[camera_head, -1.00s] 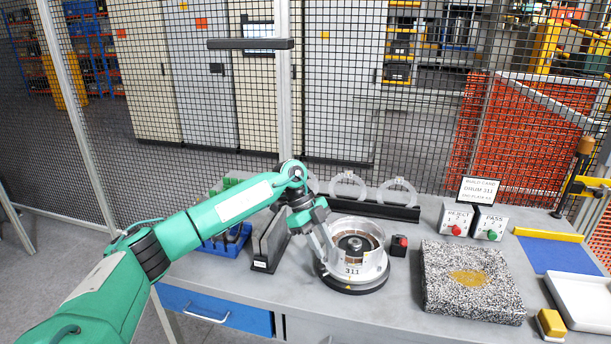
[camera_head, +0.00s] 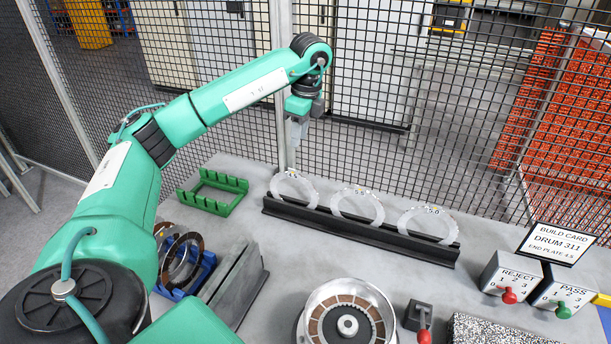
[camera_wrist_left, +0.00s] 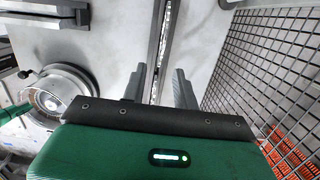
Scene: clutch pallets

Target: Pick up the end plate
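Three clear ring-shaped end plates stand upright in a long black rack (camera_head: 350,232) at the back of the bench: a left one (camera_head: 274,186), a middle one (camera_head: 337,205) and a right one (camera_head: 404,222). Each has a small label on top; the right one seems to read 5.0. My left gripper (camera_head: 297,140) points down, above and behind the left plate, apart from it. In the left wrist view its fingers (camera_wrist_left: 160,85) are spread and empty, with the rack (camera_wrist_left: 157,50) running between them from above. My right gripper is not seen.
The drum (camera_head: 348,322) stands at the front, with a red-handled lever (camera_head: 423,335) beside it. A green rack (camera_head: 213,191) and a blue bin of discs (camera_head: 200,272) are left. A build card (camera_head: 560,245) and REJECT and PASS boxes stand right. Mesh fence closes the back.

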